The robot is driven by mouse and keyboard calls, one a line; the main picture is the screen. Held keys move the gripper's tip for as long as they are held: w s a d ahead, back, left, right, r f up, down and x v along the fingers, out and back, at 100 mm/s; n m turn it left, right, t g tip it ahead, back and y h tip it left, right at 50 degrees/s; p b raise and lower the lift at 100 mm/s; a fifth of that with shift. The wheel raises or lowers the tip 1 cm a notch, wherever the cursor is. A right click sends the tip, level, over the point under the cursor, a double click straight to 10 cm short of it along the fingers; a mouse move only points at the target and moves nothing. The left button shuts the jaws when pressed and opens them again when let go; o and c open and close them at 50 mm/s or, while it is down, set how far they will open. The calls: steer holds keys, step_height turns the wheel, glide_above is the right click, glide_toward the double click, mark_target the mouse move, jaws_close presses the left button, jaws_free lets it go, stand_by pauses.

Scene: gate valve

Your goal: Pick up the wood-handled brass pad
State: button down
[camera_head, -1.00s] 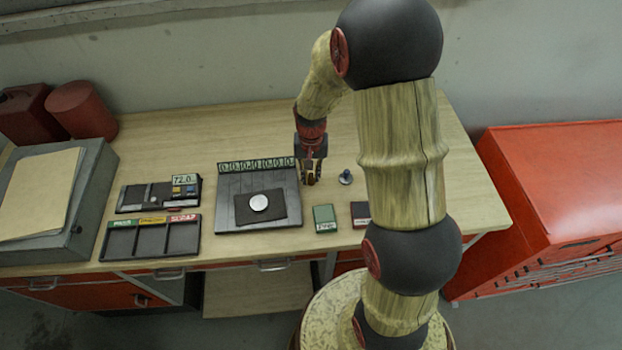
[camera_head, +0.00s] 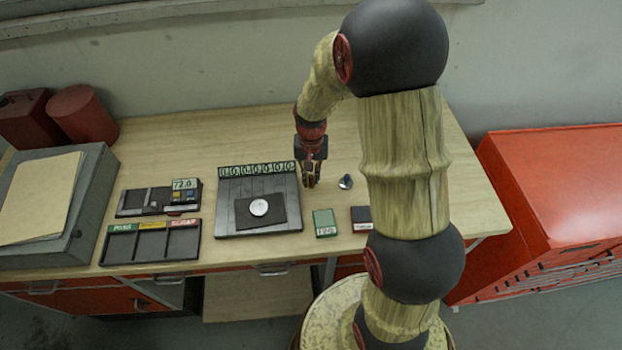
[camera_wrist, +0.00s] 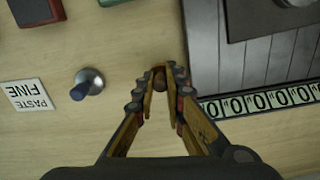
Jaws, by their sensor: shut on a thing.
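The wood-handled brass pad (camera_wrist: 160,78) shows only as a small brown wooden knob between my fingertips in the wrist view. Its brass part is hidden. My gripper (camera_wrist: 161,80) is shut on that knob and points down at the bench. In the head view my gripper (camera_head: 311,183) is just right of the dark grooved plate, and the pad is too small to make out between the fingers. I cannot tell whether the pad still touches the bench.
A blue-handled metal piece (camera_head: 345,182) stands right of my gripper. The grooved plate (camera_head: 228,192) with a counter strip and a silver disc lies left. Green (camera_head: 325,222) and dark (camera_head: 361,218) boxes lie nearer the front edge. A three-bay tray (camera_head: 151,243) is farther left.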

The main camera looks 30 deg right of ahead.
steer(key=s+d+r+p, duration=0.1)
steer(key=s+r, duration=1)
steer(key=s, duration=0.3)
steer(key=shift+r, duration=0.4)
steer(key=shift+d, duration=0.1)
steer(key=c, duration=2.4)
jaws_free()
jaws_close()
steer(key=shift+p, duration=0.3)
